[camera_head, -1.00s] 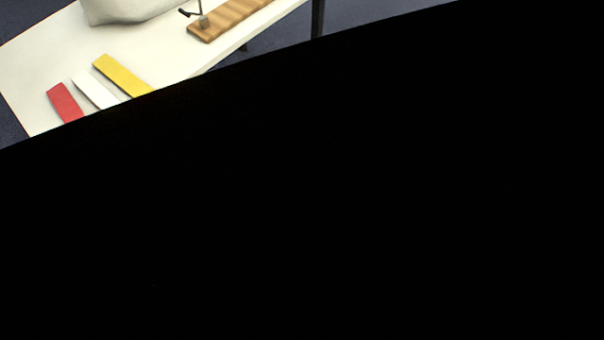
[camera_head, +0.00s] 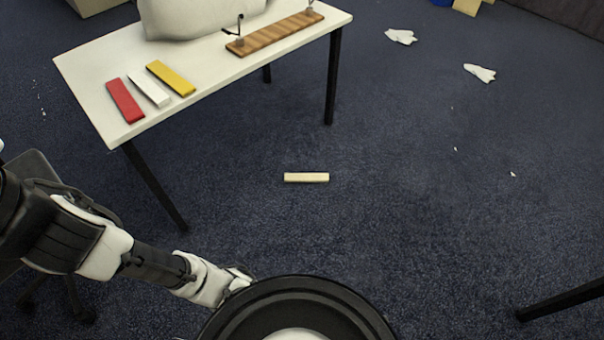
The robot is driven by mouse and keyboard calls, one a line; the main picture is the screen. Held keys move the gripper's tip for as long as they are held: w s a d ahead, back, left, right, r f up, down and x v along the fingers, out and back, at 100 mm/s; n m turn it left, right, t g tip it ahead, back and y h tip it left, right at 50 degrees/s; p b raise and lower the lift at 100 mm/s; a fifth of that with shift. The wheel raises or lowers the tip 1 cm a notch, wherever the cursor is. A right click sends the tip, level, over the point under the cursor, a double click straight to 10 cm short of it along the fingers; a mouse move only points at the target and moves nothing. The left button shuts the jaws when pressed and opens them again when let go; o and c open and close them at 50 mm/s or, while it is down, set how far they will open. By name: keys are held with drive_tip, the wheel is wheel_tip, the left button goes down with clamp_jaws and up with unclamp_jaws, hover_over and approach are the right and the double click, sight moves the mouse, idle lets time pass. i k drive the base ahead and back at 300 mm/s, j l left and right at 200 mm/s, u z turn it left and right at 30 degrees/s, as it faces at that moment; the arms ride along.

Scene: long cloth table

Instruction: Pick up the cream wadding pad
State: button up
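A small cream rectangular block (camera_head: 306,178), which looks like the cream wadding pad, lies flat on the dark blue carpet to the right of the table's near leg. My arm reaches in from the left edge, low in the picture. My gripper (camera_head: 243,276) is at the arm's end, below and left of the cream pad and well apart from it. Its fingers are small and partly hidden by a round black part of my body, so I cannot tell whether they are open.
A white table (camera_head: 200,85) holds red (camera_head: 125,100), white (camera_head: 150,89) and yellow (camera_head: 171,78) strips, a wooden board (camera_head: 275,35) and a large pale sack (camera_head: 195,15). White scraps (camera_head: 480,73) lie on the carpet. A black leg (camera_head: 565,299) stands lower right. Carpet around the pad is clear.

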sight(289, 177)
drive_tip(key=k+z, duration=0.15)
drive_tip(key=k, duration=0.25)
drive_tip(key=i+l, duration=0.1)
drive_tip(key=i, duration=0.35)
drive_tip(key=i+l+u, duration=0.15)
drive_tip(key=i, duration=0.3)
drive_tip(key=i+l, duration=0.1)
drive_tip(key=i, duration=0.4)
drive_tip(key=i+l+u, duration=0.1)
drive_tip(key=i, duration=0.35)
drive_tip(key=i+l, duration=0.25)
drive_tip(key=i, duration=0.2)
drive_tip(key=u, duration=0.05)
